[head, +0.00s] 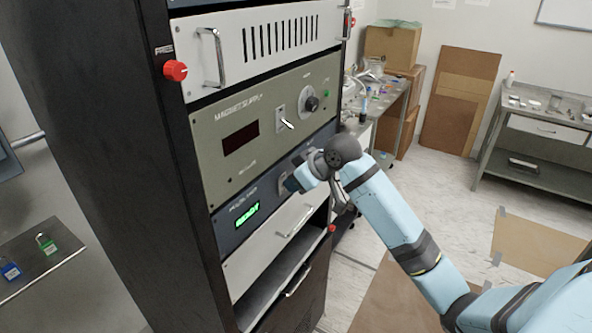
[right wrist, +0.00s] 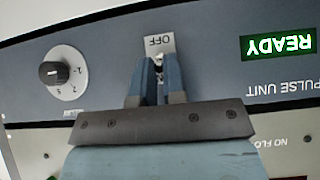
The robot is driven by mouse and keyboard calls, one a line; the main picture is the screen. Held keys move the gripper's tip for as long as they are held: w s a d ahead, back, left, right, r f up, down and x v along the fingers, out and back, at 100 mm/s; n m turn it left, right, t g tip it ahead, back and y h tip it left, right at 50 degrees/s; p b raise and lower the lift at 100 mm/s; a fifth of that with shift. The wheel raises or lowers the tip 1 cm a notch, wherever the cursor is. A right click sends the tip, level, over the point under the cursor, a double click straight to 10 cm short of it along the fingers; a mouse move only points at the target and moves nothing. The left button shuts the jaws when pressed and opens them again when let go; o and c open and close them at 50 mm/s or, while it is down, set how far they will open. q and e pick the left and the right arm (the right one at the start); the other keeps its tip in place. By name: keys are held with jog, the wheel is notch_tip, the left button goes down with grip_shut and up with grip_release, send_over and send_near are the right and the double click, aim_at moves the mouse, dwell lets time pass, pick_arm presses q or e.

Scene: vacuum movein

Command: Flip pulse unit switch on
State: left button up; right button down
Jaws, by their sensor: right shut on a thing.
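The pulse unit (head: 228,238) is a dark blue-grey panel in the rack, with a lit green READY display (head: 247,215). In the right wrist view the panel (right wrist: 215,65) appears upside down, with its READY display (right wrist: 278,44) at the right. My right gripper (head: 288,187) is at the panel in the head view. In the right wrist view my right gripper (right wrist: 156,68) is shut on the small switch (right wrist: 160,68), mostly hidden between the fingers. A pale plate marked OFF (right wrist: 159,42) shows just beyond the fingertips. My left gripper is not in view.
The magnet supply panel (head: 245,105) with its own toggle lever is just above. A black knob (right wrist: 62,72) is beside the switch on the pulse unit. A red knob (head: 175,70) and metal handles stick out of the rack. Benches stand at the back right.

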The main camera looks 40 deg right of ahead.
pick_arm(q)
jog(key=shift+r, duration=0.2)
pick_arm(e)
jog(key=shift+w+r+g, duration=0.1)
jog(key=shift+r+g, duration=0.05)
jog(key=shift+g, duration=0.15)
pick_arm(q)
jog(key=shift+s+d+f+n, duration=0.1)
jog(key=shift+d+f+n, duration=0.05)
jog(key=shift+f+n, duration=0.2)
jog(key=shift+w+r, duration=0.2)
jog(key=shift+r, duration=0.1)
pick_arm(e)
jog(key=c, duration=1.2)
grip_release()
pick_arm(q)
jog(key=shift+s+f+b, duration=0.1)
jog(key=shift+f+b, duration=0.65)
pick_arm(e)
jog(key=v, duration=1.3)
jog(key=shift+r, duration=0.45)
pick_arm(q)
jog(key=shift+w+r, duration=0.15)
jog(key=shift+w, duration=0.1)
